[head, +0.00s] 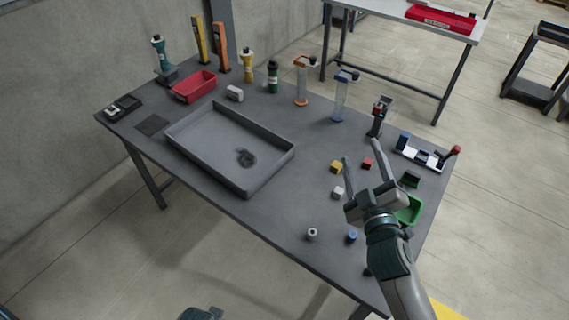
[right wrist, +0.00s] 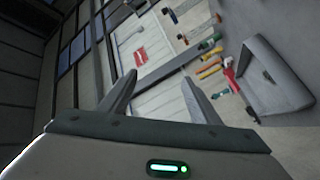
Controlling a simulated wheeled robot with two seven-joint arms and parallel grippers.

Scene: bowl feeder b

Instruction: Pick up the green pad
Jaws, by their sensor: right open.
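A small dark green block-like piece (head: 411,179) lies on the grey table (head: 300,215), right of my right gripper; it may be the green pad, but it is too small to be sure. A bright green tray (head: 410,212) sits just in front of it, partly hidden behind my right gripper. My right gripper (head: 362,152) is open and empty, above the right part of the table, fingers pointing toward its far side. In the right wrist view the open fingers (right wrist: 158,78) show nothing between them.
Yellow (head: 336,166), red (head: 368,162) and white (head: 338,192) small pieces lie near my right gripper. A large grey tray (head: 218,182) fills the table's middle left. Bottles and dispensers, such as the clear cylinder (head: 341,98), stand along the back. The table's front middle is mostly clear.

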